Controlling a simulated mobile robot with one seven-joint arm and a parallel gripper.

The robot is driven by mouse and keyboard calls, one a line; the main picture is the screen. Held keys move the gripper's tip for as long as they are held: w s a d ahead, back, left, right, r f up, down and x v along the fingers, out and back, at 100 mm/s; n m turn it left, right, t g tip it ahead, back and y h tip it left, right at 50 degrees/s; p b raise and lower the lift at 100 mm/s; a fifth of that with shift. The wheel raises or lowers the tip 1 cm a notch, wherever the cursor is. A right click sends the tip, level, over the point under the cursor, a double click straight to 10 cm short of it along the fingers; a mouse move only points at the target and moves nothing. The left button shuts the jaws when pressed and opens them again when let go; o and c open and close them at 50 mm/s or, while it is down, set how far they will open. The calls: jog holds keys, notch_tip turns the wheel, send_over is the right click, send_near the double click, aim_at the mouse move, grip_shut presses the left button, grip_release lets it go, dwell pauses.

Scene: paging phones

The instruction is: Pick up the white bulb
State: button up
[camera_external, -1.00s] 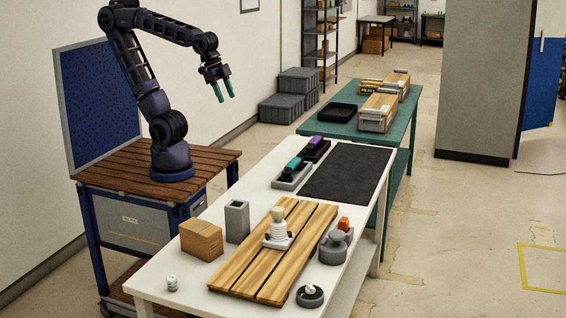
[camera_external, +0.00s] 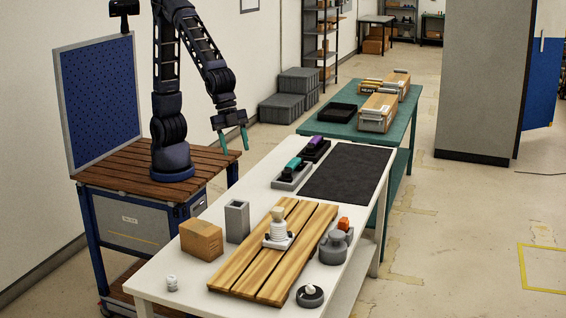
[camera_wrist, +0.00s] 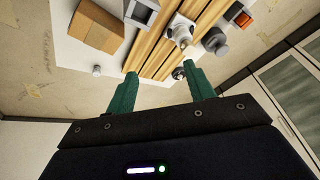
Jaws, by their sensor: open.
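A small white ribbed piece (camera_external: 172,283) stands at the front left corner of the white table; it also shows in the wrist view (camera_wrist: 97,69). A white ribbed piece with a cream, bulb-like top (camera_external: 278,227) stands upright on a square white base on the wooden slats; it also shows in the wrist view (camera_wrist: 181,34). I cannot tell for sure which is the white bulb. My gripper (camera_external: 234,142) has two green fingers spread apart with nothing between them. It hangs above the table's back left side, apart from both pieces. The fingers also show in the wrist view (camera_wrist: 164,78).
The slatted board (camera_external: 240,269) fills the table's near middle. A cardboard box (camera_external: 201,241) and a grey square holder (camera_external: 237,221) stand left of it. A grey round piece (camera_external: 333,247) and a dark ring (camera_external: 310,297) are at its right. A black mat (camera_external: 347,174) lies behind, bare.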

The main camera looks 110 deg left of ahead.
jog(key=d+f+m+g+h, duration=0.1)
jog(key=d+f+m, duration=0.1)
jog(key=d+f, duration=0.45)
jog(key=d+f+m, duration=0.1)
jog(key=d+f, duration=0.2)
jog(key=d, duration=0.7)
jog(key=m+g+h, duration=0.1)
jog(key=m+g, duration=0.1)
jog(key=m, duration=0.1)
send_near(172, 277)
jog(key=x, duration=1.1)
jog(key=shift+s+a, duration=0.1)
jog(key=shift+s, duration=0.05)
jog(key=c, duration=1)
jog(key=shift+c, duration=0.2)
